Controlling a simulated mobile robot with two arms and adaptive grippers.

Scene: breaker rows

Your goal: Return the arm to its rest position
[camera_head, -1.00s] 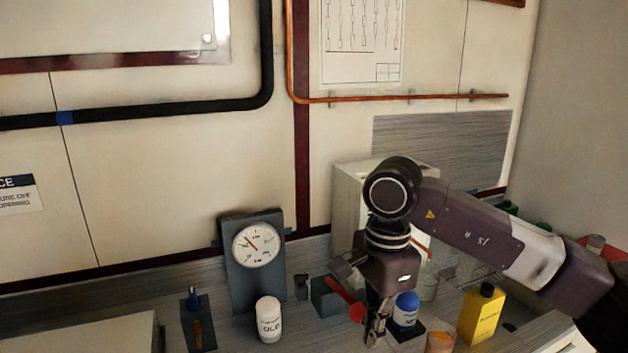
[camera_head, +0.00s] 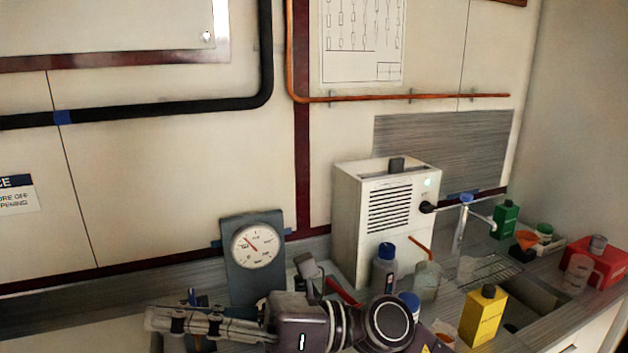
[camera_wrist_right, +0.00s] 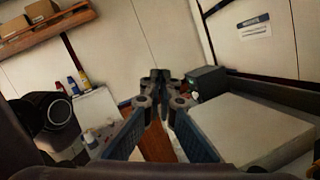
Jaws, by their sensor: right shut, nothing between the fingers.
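My right gripper (camera_head: 160,318) lies low in the head view, pointing left, in front of the pressure gauge and above the counter. Its fingers are together with nothing between them. In the right wrist view the fingertips (camera_wrist_right: 161,78) meet ahead of the camera. My right arm's round joint shows at the bottom centre of the head view and hides part of the counter. My left gripper is in neither view.
The gauge (camera_head: 256,247) stands behind the gripper. A white box (camera_head: 352,220) with a vent stands to its right, with a yellow container (camera_head: 483,316), bottles and a red case (camera_head: 594,263) further right. Open air lies above the counter.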

